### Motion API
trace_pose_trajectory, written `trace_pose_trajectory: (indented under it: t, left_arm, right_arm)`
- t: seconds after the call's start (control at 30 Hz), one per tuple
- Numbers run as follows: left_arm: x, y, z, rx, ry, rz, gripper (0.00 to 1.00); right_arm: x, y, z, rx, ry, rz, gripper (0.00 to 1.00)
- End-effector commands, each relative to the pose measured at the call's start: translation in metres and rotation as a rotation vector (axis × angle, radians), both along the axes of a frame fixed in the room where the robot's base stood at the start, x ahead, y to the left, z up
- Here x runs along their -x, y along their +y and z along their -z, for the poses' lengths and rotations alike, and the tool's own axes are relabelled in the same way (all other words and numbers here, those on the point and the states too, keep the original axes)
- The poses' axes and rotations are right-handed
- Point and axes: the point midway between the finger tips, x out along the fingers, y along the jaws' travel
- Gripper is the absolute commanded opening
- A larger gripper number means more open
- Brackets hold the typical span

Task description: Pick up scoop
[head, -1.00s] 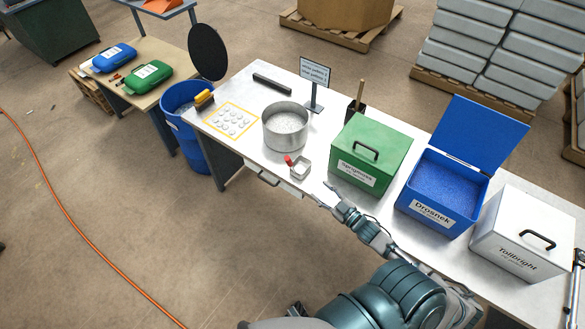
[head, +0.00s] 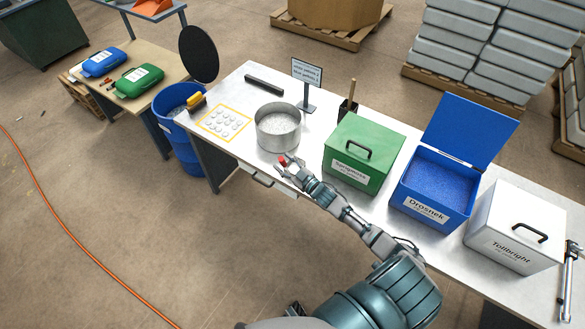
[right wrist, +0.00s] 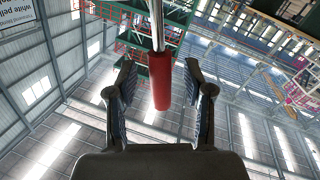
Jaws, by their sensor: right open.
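The scoop has a red handle (head: 282,160) that shows at the table's front edge in the head view. The rest of the scoop is mostly hidden behind my right gripper (head: 290,167). In the right wrist view the red handle (right wrist: 160,82) lies between the two open fingers of my right gripper (right wrist: 160,85), with a gap on each side. A metal rod runs up from the handle there. My left gripper is in neither view.
A round metal pot (head: 278,128) of pale pellets stands just behind the scoop. A closed green bin (head: 352,168), an open blue bin (head: 432,206) and a closed white bin (head: 510,240) stand to the right. A sign (head: 306,75) stands behind.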

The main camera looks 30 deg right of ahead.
Motion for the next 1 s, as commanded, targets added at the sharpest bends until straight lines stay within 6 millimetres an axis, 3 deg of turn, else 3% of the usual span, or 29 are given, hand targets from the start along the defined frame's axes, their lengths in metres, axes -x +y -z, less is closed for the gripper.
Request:
trace_pose_trajectory:
  t: [0.1,0.33,0.53,1.0]
  left_arm:
    - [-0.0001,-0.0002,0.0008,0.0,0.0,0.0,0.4]
    - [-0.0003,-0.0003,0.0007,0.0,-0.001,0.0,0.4]
    - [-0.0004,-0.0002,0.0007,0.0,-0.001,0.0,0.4]
    - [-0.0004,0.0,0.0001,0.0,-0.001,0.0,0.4]
  right_arm:
    - [-0.0094,0.0018,0.0012,-0.001,0.001,0.0,0.52]
    - [-0.0096,0.0016,0.0012,-0.001,0.0,0.0,0.49]
    - [-0.0097,0.0015,0.0014,-0.001,0.001,-0.001,0.0]
    - [-0.0096,0.0013,-0.0067,0.0,-0.003,-0.001,0.0]
